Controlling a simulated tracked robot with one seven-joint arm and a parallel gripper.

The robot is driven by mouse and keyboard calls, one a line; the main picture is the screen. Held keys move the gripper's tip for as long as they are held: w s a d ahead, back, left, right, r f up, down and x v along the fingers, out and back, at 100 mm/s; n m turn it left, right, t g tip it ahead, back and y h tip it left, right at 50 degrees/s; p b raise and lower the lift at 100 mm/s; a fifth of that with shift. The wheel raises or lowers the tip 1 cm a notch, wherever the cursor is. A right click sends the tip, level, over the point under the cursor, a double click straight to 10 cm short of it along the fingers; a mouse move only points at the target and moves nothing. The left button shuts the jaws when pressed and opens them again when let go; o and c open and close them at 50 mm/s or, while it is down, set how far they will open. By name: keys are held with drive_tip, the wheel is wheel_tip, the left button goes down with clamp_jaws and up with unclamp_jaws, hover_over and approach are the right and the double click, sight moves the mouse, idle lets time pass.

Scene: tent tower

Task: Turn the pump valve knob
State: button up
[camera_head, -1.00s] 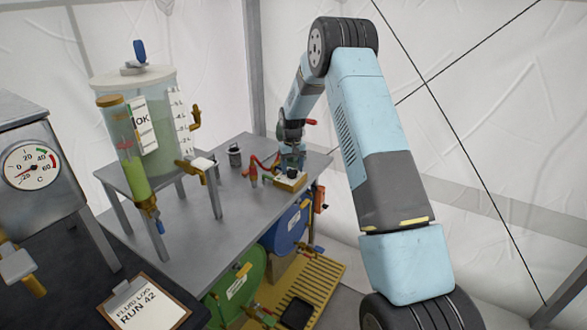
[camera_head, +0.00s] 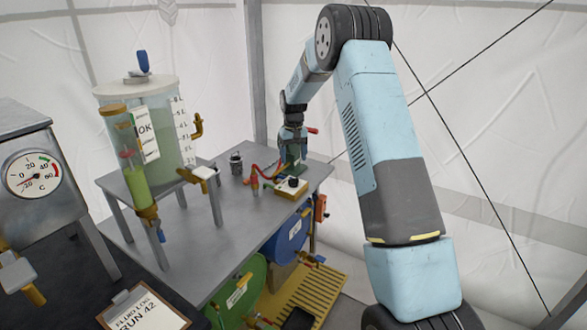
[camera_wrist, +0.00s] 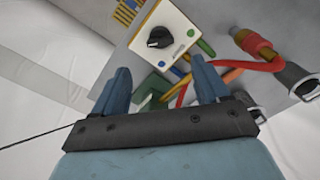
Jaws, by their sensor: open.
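A black knob (camera_wrist: 159,38) with a pointer sits on a cream control box (camera_wrist: 172,24). In the head view the box (camera_head: 284,190) lies on the table near its right edge, with the small dark knob (camera_head: 293,182) on top. My gripper (camera_wrist: 162,76) is open and empty, its two blue fingers spread apart. In the wrist view the knob lies beyond the fingertips, apart from them. In the head view my gripper (camera_head: 293,162) is just behind the box; its fingers are hard to make out there. I cannot read a label on the knob.
A metal canister (camera_head: 236,162) stands left on the grey table (camera_head: 190,238). A liquid tank (camera_head: 168,105) stands on a raised stand. Blue and green drums are below.

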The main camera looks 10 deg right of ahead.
wheel_tip(320, 180, up, 4)
drive_tip(key=shift+r, duration=0.15)
idle(0.4)
drive_tip(key=s+r+t, duration=0.3)
drive_tip(key=s+r, duration=1.8)
drive_tip(key=s, duration=0.2)
drive_tip(key=s+d+m+t, duration=0.1)
drive_tip(key=s+t, duration=0.1)
drive_tip(key=s, duration=2.5)
drive_tip(key=shift+s+d+t, duration=0.2)
drive_tip(key=shift+t, duration=0.1)
